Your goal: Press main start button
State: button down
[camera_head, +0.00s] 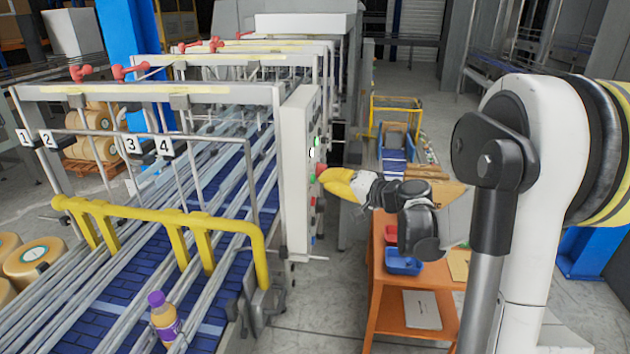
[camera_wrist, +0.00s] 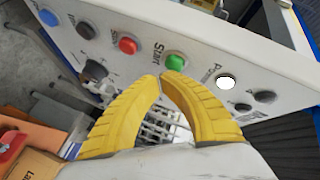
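The green button marked "Start" (camera_wrist: 175,60) is on the white control panel (camera_wrist: 205,52). It also shows on the panel in the head view (camera_head: 317,141). My gripper (camera_wrist: 161,77) has yellow fingers whose tips come together, with nothing seen between them. In the wrist view the tips lie just below the green button; I cannot tell whether they touch it.
The wrist view shows a red button (camera_wrist: 128,44), a white one (camera_wrist: 227,82), a blue one (camera_wrist: 48,18) and black knobs (camera_wrist: 95,69) around the green one. An orange cart (camera_head: 400,268) stands below my arm. The conveyor (camera_head: 120,290) is left of the panel.

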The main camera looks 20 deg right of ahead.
jog(key=shift+s+d, duration=0.1)
jog(key=shift+d, duration=0.1)
jog(key=s+d, duration=0.2)
jog(key=d, duration=0.2)
jog(key=shift+s+d+b, duration=0.1)
jog(key=shift+s+b, duration=0.3)
dwell(0.8)
jog(key=s+a+f+g+b, duration=0.1)
jog(key=a+f+b, duration=0.1)
jog(key=a, duration=0.1)
jog(key=s+a+f+n+g+b, duration=0.1)
jog(key=a+f+b, duration=0.2)
jog(key=s+a+f+n+b, duration=0.1)
jog(key=a+f+b, duration=0.2)
jog(key=shift+s+a+f+g, duration=0.1)
jog(key=shift+s+a+g, duration=0.1)
jog(key=shift+g, duration=0.2)
jog(key=s+a+f+n+g+h+b, duration=0.1)
jog(key=s+a+f+n+g+b, duration=0.1)
jog(key=s+a+f+b, duration=0.5)
jog(key=s+a+f+n+g+h+b, duration=0.15)
jog(key=s+a+f+b, duration=0.25)
jog(key=s+f+b, duration=0.4)
jog(key=s+f+n+g+h+b, duration=0.1)
jog(key=s+f+b, duration=0.5)
jog(key=f, duration=0.6)
jog(key=shift+s+n+h, duration=0.85)
jog(key=shift+s+h, duration=0.1)
jog(key=shift+s, duration=0.3)
